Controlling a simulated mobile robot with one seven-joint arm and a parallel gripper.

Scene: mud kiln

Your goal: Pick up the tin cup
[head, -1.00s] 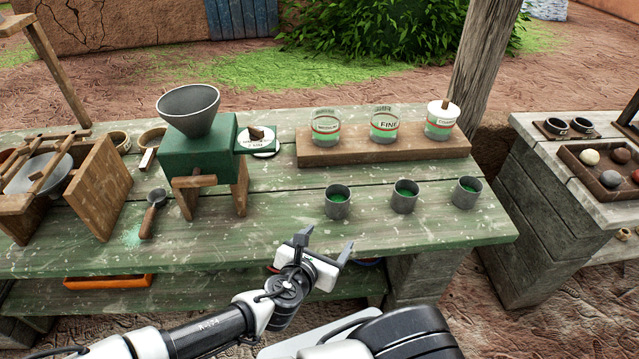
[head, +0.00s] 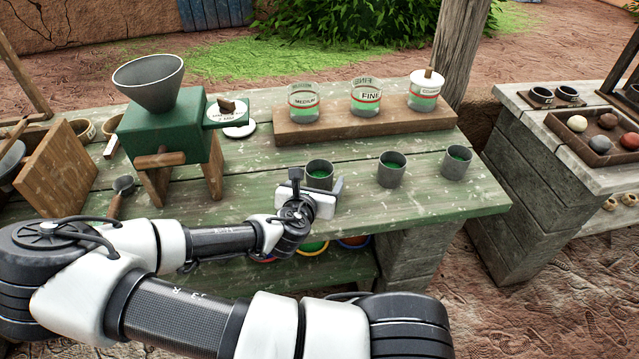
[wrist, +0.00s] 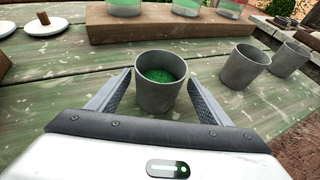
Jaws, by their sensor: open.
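Three grey tin cups stand upright in a row on the green worn table (head: 255,200). The left tin cup (head: 319,172) holds green powder, and it also shows in the wrist view (wrist: 161,82). My gripper (head: 316,184) is open at this left cup. In the wrist view, its two fingers (wrist: 160,100) lie to either side of the cup, with small gaps showing. The cup's lower front is partly hidden by my gripper in the head view.
Behind the cups, a wooden block (head: 350,122) bears three labelled jars, including one marked FINE (head: 366,97). A green grinder with a grey hopper (head: 148,82) stands at left. A white lid (head: 240,129) lies beside it. The front right of the table is clear.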

